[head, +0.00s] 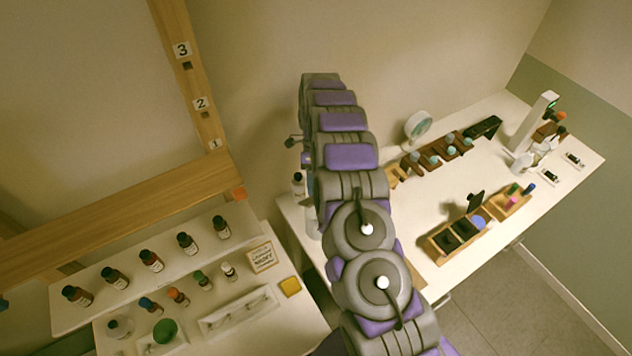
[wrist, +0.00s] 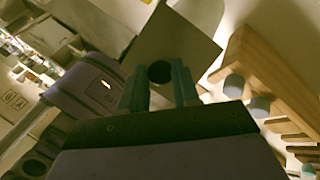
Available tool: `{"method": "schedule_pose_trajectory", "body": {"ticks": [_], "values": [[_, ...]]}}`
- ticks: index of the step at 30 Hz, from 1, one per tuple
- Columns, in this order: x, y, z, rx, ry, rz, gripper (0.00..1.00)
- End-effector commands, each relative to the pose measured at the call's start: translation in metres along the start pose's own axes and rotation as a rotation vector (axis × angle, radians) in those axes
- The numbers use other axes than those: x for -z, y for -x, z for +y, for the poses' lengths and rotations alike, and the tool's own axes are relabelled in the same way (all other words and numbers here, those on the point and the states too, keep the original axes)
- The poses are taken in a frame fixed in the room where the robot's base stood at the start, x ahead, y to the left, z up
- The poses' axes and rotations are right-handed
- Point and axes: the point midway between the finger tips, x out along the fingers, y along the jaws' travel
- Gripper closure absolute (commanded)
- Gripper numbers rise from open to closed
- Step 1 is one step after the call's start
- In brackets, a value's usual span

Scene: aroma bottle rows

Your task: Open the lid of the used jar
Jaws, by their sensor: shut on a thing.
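My gripper (wrist: 160,88) shows in the wrist view, with its two blue-grey fingers close together on a dark round knob (wrist: 160,72). Behind the knob is a tan square panel (wrist: 172,38), which looks like a lid; I cannot tell whether it is raised or seated.
A wooden rack (wrist: 275,75) with grey-capped bottles lies right in the wrist view. In the head view, a white table (head: 468,205) holds a divided wooden tray (head: 437,251) and a round mirror (head: 418,124). A tiered bottle shelf (head: 75,321) stands left, below a wooden frame (head: 120,212).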

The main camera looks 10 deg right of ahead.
Motion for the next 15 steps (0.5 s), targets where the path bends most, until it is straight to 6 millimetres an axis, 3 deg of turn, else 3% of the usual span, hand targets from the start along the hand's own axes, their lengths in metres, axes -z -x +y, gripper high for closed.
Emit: {"method": "schedule_pose_trajectory", "body": {"ticks": [14,15], "values": [[0.0006,0.0003,-0.0009,-0.002,-0.004,0.006,1.0],[0.0006,0.0003,-0.0009,-0.002,-0.004,0.006,0.65]]}}
